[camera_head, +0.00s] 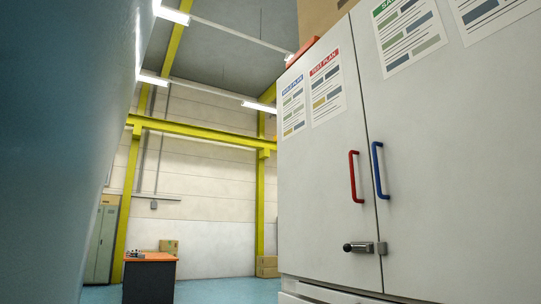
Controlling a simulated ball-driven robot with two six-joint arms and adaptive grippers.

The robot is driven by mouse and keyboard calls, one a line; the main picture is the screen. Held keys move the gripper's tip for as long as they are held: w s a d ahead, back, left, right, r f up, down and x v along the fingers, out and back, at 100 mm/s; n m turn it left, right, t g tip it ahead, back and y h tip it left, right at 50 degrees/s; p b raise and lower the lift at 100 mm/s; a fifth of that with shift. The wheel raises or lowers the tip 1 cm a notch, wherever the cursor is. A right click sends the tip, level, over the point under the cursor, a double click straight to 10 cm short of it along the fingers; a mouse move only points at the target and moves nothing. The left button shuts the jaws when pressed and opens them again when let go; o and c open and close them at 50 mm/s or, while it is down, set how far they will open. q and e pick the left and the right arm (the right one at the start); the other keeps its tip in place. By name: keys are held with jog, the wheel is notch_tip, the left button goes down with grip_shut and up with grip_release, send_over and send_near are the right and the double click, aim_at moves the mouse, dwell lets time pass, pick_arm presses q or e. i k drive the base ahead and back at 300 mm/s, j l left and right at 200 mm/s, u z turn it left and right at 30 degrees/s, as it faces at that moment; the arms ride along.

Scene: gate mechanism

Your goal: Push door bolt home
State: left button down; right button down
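The door bolt (358,247) sits low on the pale grey double-door cabinet (320,210). It has a dark knob at its left end and a metal catch (381,248) at its right, by the seam between the doors. I cannot tell how far the bolt reaches into the catch. A red handle (355,177) is on the left door and a blue handle (379,170) is on the right door. The doors look shut. Neither of my grippers shows in the head view.
A large blue surface (60,150) fills the left side, close to the camera. An orange-topped table (150,275) stands farther back, with boxes (168,246) behind it. Green lockers (103,240) stand at the back left. The blue floor (225,291) between table and cabinet is clear.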

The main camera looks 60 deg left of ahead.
aim_at(347, 248)
jog(key=u, duration=1.5)
